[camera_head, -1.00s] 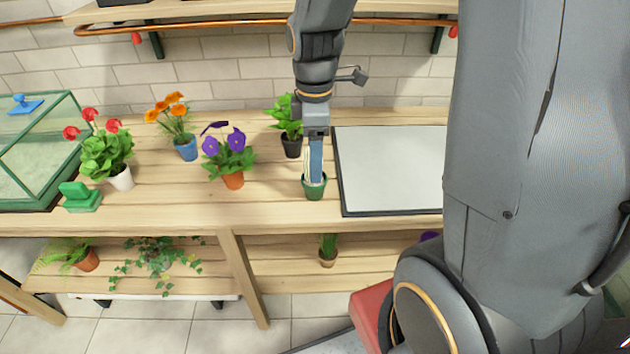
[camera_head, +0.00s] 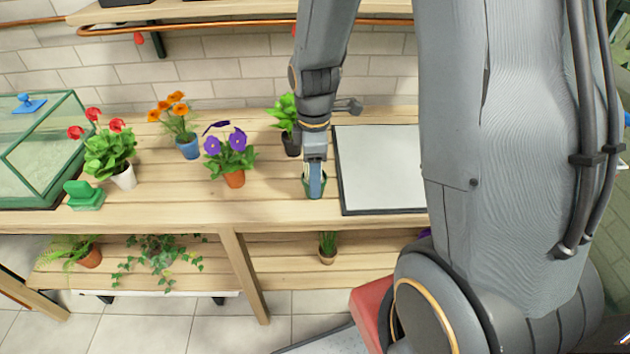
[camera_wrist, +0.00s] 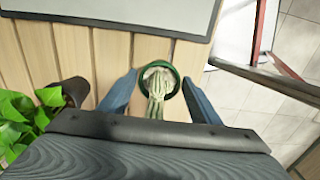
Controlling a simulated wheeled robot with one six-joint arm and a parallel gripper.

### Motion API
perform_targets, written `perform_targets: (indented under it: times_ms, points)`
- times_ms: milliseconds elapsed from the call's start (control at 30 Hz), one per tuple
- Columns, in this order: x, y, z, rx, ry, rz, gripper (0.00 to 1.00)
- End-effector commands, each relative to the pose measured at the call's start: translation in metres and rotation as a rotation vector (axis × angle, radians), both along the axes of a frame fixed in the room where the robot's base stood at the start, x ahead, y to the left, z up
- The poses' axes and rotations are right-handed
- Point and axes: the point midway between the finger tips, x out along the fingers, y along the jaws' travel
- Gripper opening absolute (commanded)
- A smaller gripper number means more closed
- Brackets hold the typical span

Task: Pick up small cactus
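The small cactus (camera_wrist: 157,88) is a pale green ribbed plant in a dark green pot (camera_wrist: 172,72). The pot stands on the wooden table, left of the grey-white board in the head view. My gripper (camera_head: 316,190) points down over it there and hides most of the plant and pot. In the wrist view, the blue fingers of my gripper (camera_wrist: 159,82) are spread, one on each side of the cactus and pot. A narrow gap shows beside the pot, so the fingers look apart from it.
A leafy plant in a black pot (camera_head: 291,143) stands close behind my gripper. The flat board (camera_head: 382,168) lies just to the right. Purple (camera_head: 234,178), orange (camera_head: 188,148) and red (camera_head: 123,177) flower pots stand to the left, near a glass case (camera_head: 40,150).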

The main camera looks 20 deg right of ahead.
Motion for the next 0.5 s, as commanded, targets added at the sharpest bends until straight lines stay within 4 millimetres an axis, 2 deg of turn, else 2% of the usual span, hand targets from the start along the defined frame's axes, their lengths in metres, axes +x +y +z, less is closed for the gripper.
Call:
perform_targets:
  times_ms: [33, 200, 500]
  points:
    - [0.0000, -0.0001, 0.0001, 0.000, 0.000, 0.000, 0.48]
    - [0.0001, -0.0001, 0.0002, 0.000, 0.000, 0.000, 0.21]
    - [0.0004, -0.0001, 0.0026, 0.000, -0.001, 0.000, 0.21]
